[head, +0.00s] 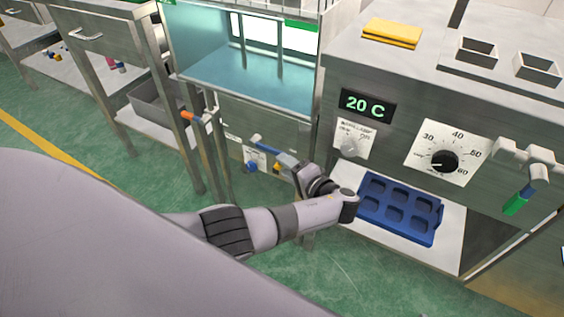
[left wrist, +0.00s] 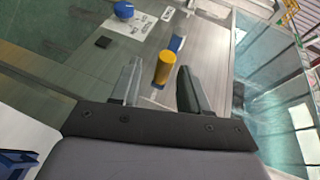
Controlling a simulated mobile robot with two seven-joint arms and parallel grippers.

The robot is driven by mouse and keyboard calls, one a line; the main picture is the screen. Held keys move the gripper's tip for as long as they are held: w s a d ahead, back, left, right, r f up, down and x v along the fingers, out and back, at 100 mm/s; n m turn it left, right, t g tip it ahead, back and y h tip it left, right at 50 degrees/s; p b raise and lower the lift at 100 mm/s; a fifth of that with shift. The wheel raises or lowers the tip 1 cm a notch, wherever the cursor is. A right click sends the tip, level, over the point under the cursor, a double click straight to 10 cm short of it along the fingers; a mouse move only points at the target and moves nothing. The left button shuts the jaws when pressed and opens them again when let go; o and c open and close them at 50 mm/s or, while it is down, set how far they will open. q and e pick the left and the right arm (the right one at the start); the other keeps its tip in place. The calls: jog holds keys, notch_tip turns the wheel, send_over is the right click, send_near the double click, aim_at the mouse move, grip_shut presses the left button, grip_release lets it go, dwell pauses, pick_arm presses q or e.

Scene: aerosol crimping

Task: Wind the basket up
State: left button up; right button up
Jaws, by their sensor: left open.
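My left gripper (head: 290,166) is in front of the panel below the glass tank (head: 250,85). In the left wrist view it is open, its fingers (left wrist: 160,66) on either side of a yellow-orange cylindrical handle (left wrist: 163,68), with gaps showing. The handle also shows small in the head view (head: 277,168). A blue bar (head: 265,146) lies just above it; a blue piece (left wrist: 176,43) shows behind the handle in the wrist view. A wire frame (head: 268,5) shows at the tank's top; I cannot tell whether it is the basket. My right gripper is not in view.
A blue knob (head: 251,167) is left of the handle. A blue tray (head: 399,208) sits on a shelf to the right, close to my arm. A dial (head: 444,160) and a green-handled valve (head: 517,201) are further right. Posts stand left of the panel.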

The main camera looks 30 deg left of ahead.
pick_arm(q)
jog(key=v, duration=0.4)
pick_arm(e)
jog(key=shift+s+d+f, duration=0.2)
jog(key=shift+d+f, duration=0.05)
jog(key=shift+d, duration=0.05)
pick_arm(q)
jog(key=shift+d, duration=0.1)
